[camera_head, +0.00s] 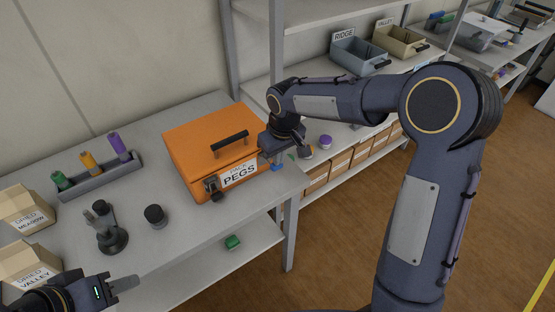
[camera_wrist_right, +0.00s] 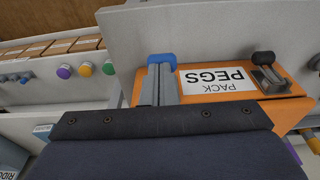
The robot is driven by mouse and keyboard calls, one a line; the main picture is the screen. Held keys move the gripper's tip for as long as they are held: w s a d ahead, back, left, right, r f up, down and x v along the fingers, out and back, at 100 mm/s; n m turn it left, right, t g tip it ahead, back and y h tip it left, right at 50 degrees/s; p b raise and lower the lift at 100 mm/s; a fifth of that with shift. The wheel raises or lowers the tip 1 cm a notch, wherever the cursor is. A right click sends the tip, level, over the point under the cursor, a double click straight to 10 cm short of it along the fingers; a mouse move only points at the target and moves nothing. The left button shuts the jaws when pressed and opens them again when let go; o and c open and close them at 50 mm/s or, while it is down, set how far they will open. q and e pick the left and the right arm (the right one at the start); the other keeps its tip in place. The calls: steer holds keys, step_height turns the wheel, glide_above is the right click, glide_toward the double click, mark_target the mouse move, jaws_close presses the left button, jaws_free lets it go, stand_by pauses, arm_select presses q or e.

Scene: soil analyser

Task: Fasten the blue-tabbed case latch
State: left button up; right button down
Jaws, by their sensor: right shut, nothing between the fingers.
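The orange case (camera_head: 190,135) stands closed on the table, with a black handle and a "PACK PEGS" label on its front. The blue latch tab (camera_head: 277,167) is at the case's right front corner; it also shows in the right wrist view (camera_wrist_right: 160,59). My right gripper (camera_wrist_right: 159,84) is shut and empty, its grey fingertips right at the blue tab; the rest of that latch is hidden. The black-tabbed latch (camera_head: 213,188) is at the front left; it also shows in the wrist view (camera_wrist_right: 265,66). My left gripper (camera_head: 122,284) is low at the left, its opening unclear.
A rack (camera_head: 100,183) with green, orange and purple pegs stands at the left. A dark stand (camera_head: 112,238), a black knob-like piece (camera_head: 155,215) and boxes (camera_head: 28,262) lie nearer. Shelves with bins (camera_head: 357,55) are behind my right arm. A green item (camera_head: 232,242) is on the lower shelf.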

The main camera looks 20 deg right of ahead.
steer(key=f+t+b, duration=0.2)
steer(key=b, duration=0.4)
steer(key=s+f+t+y+b, duration=0.1)
steer(key=f+t+b, duration=0.1)
steer(key=b, duration=0.5)
steer(key=f+t+y+b, duration=0.1)
steer(key=f+t+b, duration=0.1)
steer(key=b, duration=0.4)
steer(key=shift+s+d+t+b, duration=0.3)
steer(key=shift+s+t, duration=0.05)
steer(key=shift+t, duration=0.05)
steer(key=f+t+b, duration=0.1)
steer(key=b, duration=0.3)
steer(key=t+y+b, duration=0.1)
steer(key=t+b, duration=0.1)
steer(key=b, duration=0.2)
steer(key=w+f+t+y+b, duration=0.1)
steer(key=b, duration=0.4)
steer(key=shift+a+f+t, duration=0.15)
steer(key=shift+f+t, duration=0.2)
steer(key=shift+t, duration=0.05)
steer(key=shift+r+p, duration=0.35)
steer(key=shift+p, duration=0.05)
steer(key=shift+r, duration=0.15)
steer(key=shift+r+p, duration=0.6)
steer(key=shift+r, duration=0.1)
steer(key=shift+s, duration=0.1)
